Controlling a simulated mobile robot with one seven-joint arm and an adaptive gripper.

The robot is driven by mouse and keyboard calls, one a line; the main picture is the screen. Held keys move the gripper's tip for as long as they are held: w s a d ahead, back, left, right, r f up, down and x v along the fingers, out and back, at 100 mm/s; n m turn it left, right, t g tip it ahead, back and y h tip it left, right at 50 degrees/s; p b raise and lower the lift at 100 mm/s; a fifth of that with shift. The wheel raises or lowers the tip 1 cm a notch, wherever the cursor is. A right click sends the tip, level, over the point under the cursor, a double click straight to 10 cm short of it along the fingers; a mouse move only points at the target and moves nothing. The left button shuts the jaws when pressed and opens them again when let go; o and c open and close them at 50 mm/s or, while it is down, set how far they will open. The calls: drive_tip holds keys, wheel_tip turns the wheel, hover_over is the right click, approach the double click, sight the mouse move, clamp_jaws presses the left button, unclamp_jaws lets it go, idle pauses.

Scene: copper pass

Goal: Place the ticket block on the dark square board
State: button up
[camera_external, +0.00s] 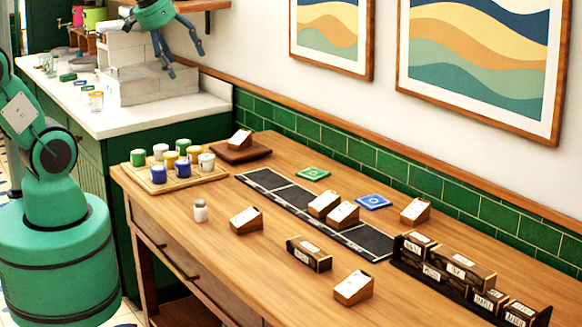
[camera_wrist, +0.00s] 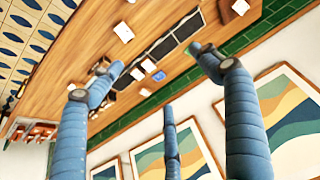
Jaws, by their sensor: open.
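Several light wooden wedge blocks with white ticket-like faces are on the table. One block (camera_external: 240,139) sits on the dark square board (camera_external: 232,155) at the table's far left end. Two blocks (camera_external: 323,204) (camera_external: 343,214) rest on the black strip. Others stand on bare wood in front (camera_external: 246,220), at the near edge (camera_external: 353,287) and on the right (camera_external: 415,211). The board shows at the top of the wrist view (camera_wrist: 227,12). My gripper (camera_external: 183,58) is open and empty, high above the white counter, apart from every block; its spread fingers show in the wrist view (camera_wrist: 165,72).
A tray of paint jars (camera_external: 178,180) stands beside the dark board, with a small white-capped jar (camera_external: 200,211) in front. Green (camera_external: 313,174) and blue (camera_external: 373,202) tiles lie behind the strip. A dark box (camera_external: 309,253) and a black rack (camera_external: 440,277) stand to the right.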

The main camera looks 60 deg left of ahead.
drive_tip(key=s+d+f, duration=0.1)
drive_tip(key=s+d, duration=0.2)
drive_tip(key=s, duration=0.6)
drive_tip(key=shift+s+f+m, duration=0.35)
drive_tip(key=shift+m, duration=0.05)
drive_tip(key=shift+f, duration=0.1)
wheel_tip(320, 180, down, 4)
drive_tip(key=b, duration=0.4)
